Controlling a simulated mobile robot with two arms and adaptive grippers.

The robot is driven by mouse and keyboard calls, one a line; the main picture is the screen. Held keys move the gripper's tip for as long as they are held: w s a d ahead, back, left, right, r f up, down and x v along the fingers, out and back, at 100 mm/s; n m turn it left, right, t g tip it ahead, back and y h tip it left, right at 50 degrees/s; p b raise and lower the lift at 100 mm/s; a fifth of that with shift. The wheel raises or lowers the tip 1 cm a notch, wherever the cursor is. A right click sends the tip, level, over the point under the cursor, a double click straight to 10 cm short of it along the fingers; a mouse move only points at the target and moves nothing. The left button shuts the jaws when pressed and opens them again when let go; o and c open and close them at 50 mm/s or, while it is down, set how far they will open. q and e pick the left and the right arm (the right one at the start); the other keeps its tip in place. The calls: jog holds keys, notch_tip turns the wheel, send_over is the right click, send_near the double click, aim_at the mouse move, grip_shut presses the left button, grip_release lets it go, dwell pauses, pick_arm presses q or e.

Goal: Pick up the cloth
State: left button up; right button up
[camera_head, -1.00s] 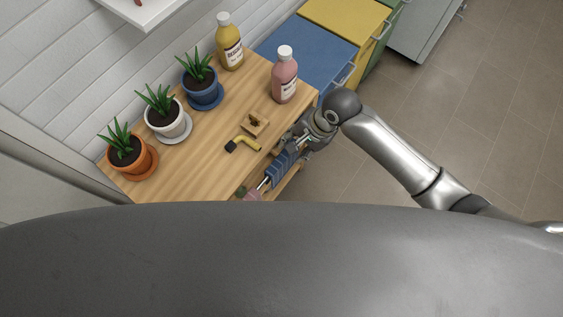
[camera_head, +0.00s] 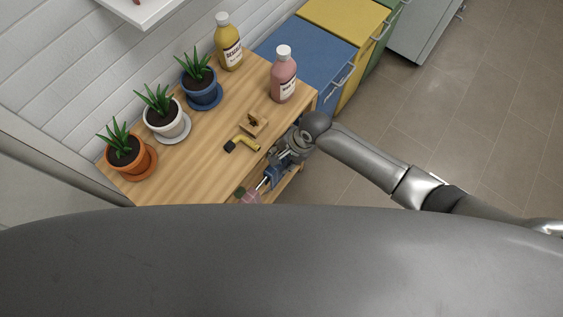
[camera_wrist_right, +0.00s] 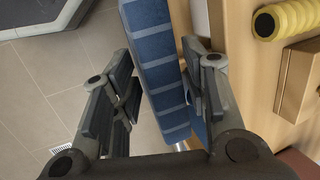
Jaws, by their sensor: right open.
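A blue cloth (camera_wrist_right: 155,75) with a pale line grid hangs narrow at the side of the wooden table. In the head view the cloth (camera_head: 274,174) shows beside the table's front edge, partly covered by my right gripper (camera_head: 287,157). In the right wrist view my right gripper (camera_wrist_right: 157,85) is open, with one finger on each side of the cloth. The right finger is close beside the cloth; I cannot tell whether it touches. A wider gap separates the left finger from it. My left gripper is not in view.
The wooden table (camera_head: 195,149) carries several potted plants, a yellow bottle (camera_head: 229,47), a pink bottle (camera_head: 283,77), a yellow-and-black item (camera_head: 241,144) and a wooden block (camera_head: 254,124). Blue (camera_head: 305,50) and yellow cabinets stand beyond. The floor at the right is clear.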

jog(key=shift+c, duration=0.3)
grip_shut()
notch_tip(320, 180, up, 18)
jog(key=p, duration=0.1)
dwell(0.8)
